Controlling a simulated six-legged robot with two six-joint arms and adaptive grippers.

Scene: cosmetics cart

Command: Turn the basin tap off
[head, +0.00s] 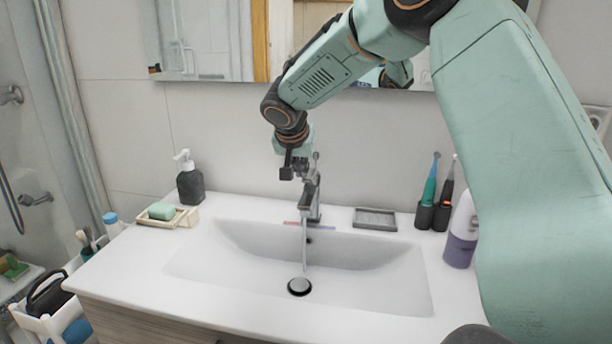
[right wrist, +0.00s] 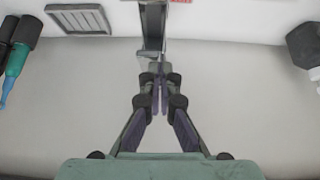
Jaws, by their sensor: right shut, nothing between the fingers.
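The basin tap (head: 313,201) is a grey metal mixer at the back edge of the white basin (head: 350,275). A thin stream of water (head: 304,245) falls from its spout to the round drain plug (head: 299,286). The tap's lever (head: 316,162) sticks up at the top. My right gripper (head: 300,172) is just behind and left of the tap's top, pointing down. In the right wrist view my right gripper (right wrist: 158,100) is shut and empty, with the tap (right wrist: 153,28) just beyond its fingertips. I cannot tell whether they touch. My left gripper is out of view.
A dark soap dispenser (head: 190,182) and a soap dish (head: 160,216) with green soap stand left. A grey tray (head: 375,219), electric toothbrushes (head: 430,195) and a purple-white bottle (head: 462,235) stand right. A mirror (head: 220,40) hangs behind.

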